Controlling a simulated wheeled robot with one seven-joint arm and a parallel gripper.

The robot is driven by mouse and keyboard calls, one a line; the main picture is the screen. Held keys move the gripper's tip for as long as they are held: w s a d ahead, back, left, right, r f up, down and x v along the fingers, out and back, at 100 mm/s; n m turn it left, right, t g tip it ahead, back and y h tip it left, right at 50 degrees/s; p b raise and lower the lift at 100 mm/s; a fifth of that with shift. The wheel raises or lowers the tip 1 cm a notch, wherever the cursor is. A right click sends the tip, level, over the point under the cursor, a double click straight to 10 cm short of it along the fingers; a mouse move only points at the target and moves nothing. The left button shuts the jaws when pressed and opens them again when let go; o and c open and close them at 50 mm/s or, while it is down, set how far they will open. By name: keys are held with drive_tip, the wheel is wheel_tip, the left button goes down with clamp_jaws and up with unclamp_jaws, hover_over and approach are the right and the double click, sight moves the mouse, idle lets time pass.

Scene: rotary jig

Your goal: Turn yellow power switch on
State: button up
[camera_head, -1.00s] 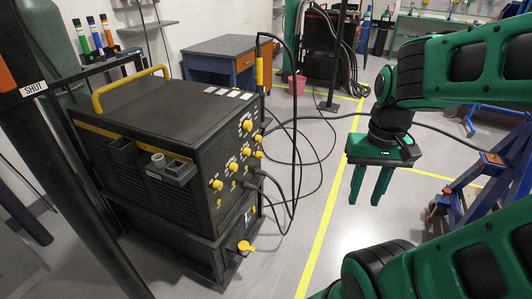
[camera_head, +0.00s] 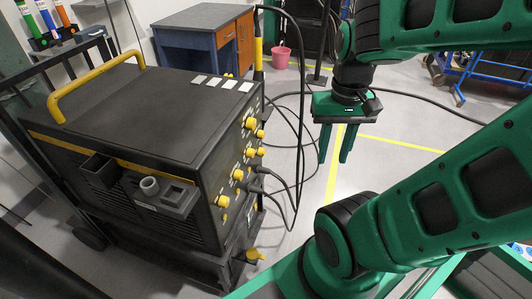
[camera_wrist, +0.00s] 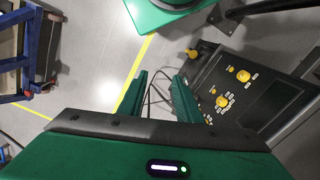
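A black power unit (camera_head: 140,115) with a yellow handle stands at the left in the head view. Its front panel carries several yellow knobs, among them an upper one (camera_head: 251,122) and a lower one (camera_head: 222,201). I cannot tell which is the power switch. In the wrist view the panel (camera_wrist: 225,90) is at the right, with a large yellow knob (camera_wrist: 243,75) and smaller ones. My gripper (camera_head: 335,155) is open and empty, pointing down, to the right of the panel and clear of it. Its fingers (camera_wrist: 160,80) also show apart in the wrist view.
Black cables (camera_head: 297,170) hang in front of the panel, between it and my gripper. A yellow fitting (camera_head: 254,255) sticks out low on the cart. A blue workbench (camera_head: 195,45) and a pink bucket (camera_head: 281,57) stand behind. Floor with yellow lines (camera_head: 333,185) is clear below my gripper.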

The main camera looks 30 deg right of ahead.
drive_tip(key=o, duration=0.3)
drive_tip(key=shift+o, duration=0.6)
drive_tip(key=shift+s+r, duration=0.2)
drive_tip(key=shift+s, duration=0.2)
drive_tip(key=n+t+y, duration=0.4)
drive_tip(key=t+y, duration=0.6)
drive_tip(key=t, duration=0.5)
approach(262, 153)
drive_tip(key=w+d+x, duration=0.1)
drive_tip(key=x, duration=0.7)
drive_tip(key=shift+d+f, duration=0.25)
drive_tip(key=shift+f, duration=0.2)
drive_tip(key=shift+s, duration=0.1)
